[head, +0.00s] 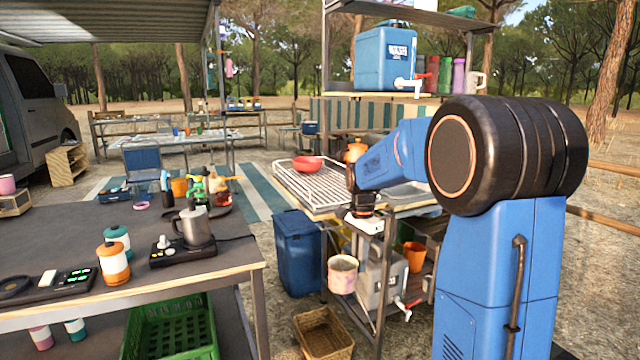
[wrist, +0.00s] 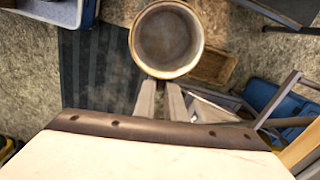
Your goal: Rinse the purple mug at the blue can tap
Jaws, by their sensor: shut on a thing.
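My gripper (wrist: 160,97) is shut at the near side of a mug, probably on its handle. The mug (head: 342,275) is pale pink to lilac with yellowish patches and hangs roughly upright beside the sink stand. In the wrist view the mug (wrist: 167,40) shows its open top, with a brownish stained inside and nothing clearly in it. The fingertips are hidden in the head view. The blue can (head: 385,58) stands on the upper shelf, well above and behind the mug. Its white tap (head: 410,84) with a red part sticks out to the right.
A wicker basket (head: 323,335) lies on the ground below the mug. A blue bin (head: 297,252) stands to its left. A draining rack (head: 305,185) with a red bowl (head: 307,162) is on the sink stand. A dark table (head: 60,235) fills the left front.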

